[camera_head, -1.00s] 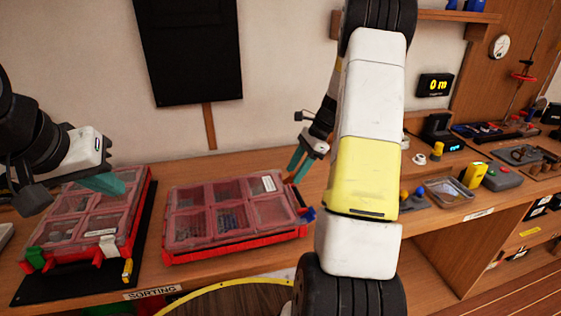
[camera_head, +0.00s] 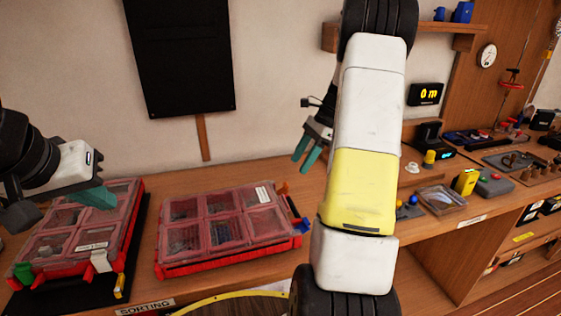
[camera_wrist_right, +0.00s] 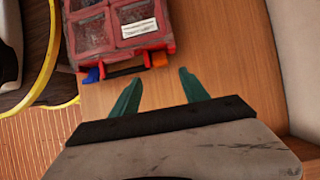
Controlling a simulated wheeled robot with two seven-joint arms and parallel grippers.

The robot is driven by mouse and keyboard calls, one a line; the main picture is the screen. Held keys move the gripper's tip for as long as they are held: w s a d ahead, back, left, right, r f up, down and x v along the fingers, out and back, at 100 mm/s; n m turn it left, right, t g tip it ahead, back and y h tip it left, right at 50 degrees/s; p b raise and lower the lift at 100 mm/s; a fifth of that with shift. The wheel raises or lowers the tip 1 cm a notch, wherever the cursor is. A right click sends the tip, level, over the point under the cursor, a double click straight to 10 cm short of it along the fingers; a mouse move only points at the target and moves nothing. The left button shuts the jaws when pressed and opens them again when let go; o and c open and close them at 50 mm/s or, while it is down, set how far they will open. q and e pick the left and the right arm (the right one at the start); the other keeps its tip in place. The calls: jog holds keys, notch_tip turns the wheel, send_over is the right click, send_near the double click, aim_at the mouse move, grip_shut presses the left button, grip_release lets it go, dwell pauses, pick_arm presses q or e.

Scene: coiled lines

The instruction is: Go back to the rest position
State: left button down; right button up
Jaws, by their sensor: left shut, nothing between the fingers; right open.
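My left gripper (camera_head: 92,197) comes in from the left edge in the head view. It is shut with nothing in it, above the left red organizer case. My right gripper (camera_head: 309,157) hangs above the bench behind my large white and yellow arm link. Its teal fingers are apart and empty. In the right wrist view the right gripper (camera_wrist_right: 160,92) is open over bare wood, just short of the latch side of a red case (camera_wrist_right: 163,58).
Two red organizer cases with clear lids, the left one (camera_head: 128,240) on a black mat (camera_head: 140,235) and the middle one (camera_head: 215,262), lie on the wooden bench (camera_head: 345,175). A clear tray (camera_head: 440,201) and a yellow device (camera_head: 466,181) stand at right. A yellow-rimmed round thing (camera_head: 220,297) is below the front edge.

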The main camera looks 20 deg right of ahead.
dwell(0.4)
jog(key=s+a+r+n+t+h, duration=0.2)
jog(key=s+a+r+n, duration=0.8)
jog(key=r, duration=0.3)
jog(key=s+a+n+t, duration=0.2)
jog(key=s+a+n, duration=0.1)
jog(key=s, duration=0.3)
jog(key=s+a+r+n+t+h, duration=0.1)
jog(key=s+a+n+t, duration=0.1)
jog(key=s+a+n, duration=0.2)
jog(key=s+n, duration=0.2)
jog(key=s, duration=0.1)
jog(key=shift+a+r+h, duration=0.15)
jog(key=shift+r+h, duration=0.1)
jog(key=shift+h, duration=0.05)
jog(key=shift+c, duration=0.2)
